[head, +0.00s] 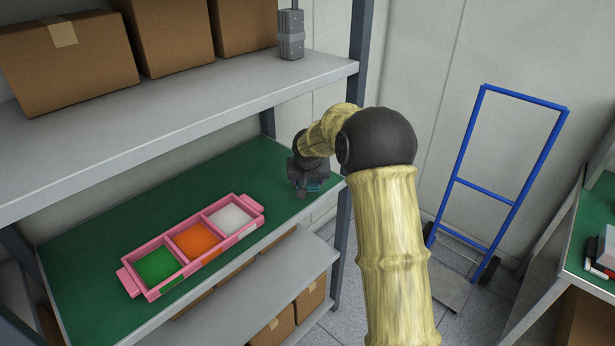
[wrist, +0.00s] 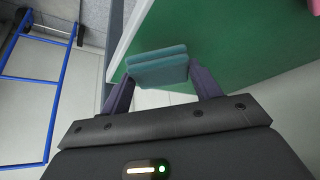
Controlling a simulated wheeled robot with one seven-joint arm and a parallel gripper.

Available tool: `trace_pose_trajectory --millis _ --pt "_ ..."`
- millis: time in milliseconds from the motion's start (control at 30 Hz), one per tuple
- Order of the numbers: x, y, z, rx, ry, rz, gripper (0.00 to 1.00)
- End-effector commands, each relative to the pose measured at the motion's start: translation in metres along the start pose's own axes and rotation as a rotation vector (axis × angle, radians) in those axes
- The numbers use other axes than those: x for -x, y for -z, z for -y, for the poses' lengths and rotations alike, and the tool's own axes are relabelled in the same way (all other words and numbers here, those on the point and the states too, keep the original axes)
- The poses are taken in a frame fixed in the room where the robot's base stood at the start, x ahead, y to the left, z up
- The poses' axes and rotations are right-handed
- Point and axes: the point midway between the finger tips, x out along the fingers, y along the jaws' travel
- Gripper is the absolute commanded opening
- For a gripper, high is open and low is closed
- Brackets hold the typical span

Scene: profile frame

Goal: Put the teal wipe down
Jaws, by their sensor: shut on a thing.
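The teal wipe (wrist: 157,67) is a folded flat pad between the two fingers of my gripper (wrist: 160,82) in the wrist view. My gripper is shut on it. In the head view my gripper (head: 304,190) is over the right end of the green shelf surface (head: 95,228), near its front edge. A bit of the teal wipe (head: 314,186) shows there, mostly hidden by the gripper. Whether the wipe touches the green surface cannot be told.
A pink tray (head: 205,258) with green, orange and white compartments lies on the green shelf to the left. An upper shelf with cardboard boxes (head: 65,55) is above. A shelf post (head: 345,215) stands right of the gripper. A blue hand truck (head: 500,170) stands further right. Green surface behind the tray is clear.

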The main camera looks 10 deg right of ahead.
Motion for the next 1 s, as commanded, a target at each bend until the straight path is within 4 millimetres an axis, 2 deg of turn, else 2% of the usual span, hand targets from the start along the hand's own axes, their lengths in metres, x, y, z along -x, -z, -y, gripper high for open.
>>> trace_pose_trajectory --millis 100,300,600,733,900,1000 --pt "-0.009 0.018 -0.001 -0.002 0.000 0.000 0.41" --pt "-0.018 0.033 0.000 0.001 -0.001 0.001 0.41" --pt "-0.019 0.033 0.000 0.001 -0.001 0.000 0.41" --pt "-0.023 0.040 0.000 0.000 0.000 0.000 0.41" --pt "-0.046 0.024 0.000 0.001 -0.002 0.003 0.41" --pt "-0.052 0.021 0.000 0.001 -0.001 0.000 0.41"
